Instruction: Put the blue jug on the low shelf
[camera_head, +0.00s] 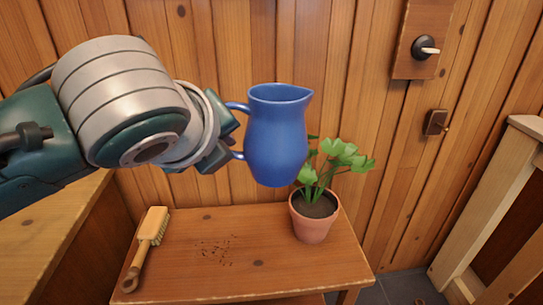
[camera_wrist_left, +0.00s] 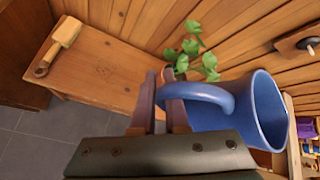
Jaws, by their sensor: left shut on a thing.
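The blue jug (camera_head: 276,137) hangs upright in the air, above the low wooden shelf (camera_head: 285,273) and in front of the plank wall. My left gripper (camera_head: 231,138) is shut on the jug's handle, with the jug to its right. In the left wrist view the fingers (camera_wrist_left: 163,104) close around the handle of the jug (camera_wrist_left: 262,112), and the shelf (camera_wrist_left: 98,74) lies beyond and below. The jug's lower right side hides some leaves of a potted plant in the head view. My right gripper is not in view.
On the shelf, the potted plant (camera_head: 312,227) stands at the right and a wooden brush (camera_head: 147,247) lies at the left. Dark crumbs (camera_head: 216,249) are scattered between them; the middle and front are otherwise clear. Wall switches (camera_head: 424,47) are at upper right.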

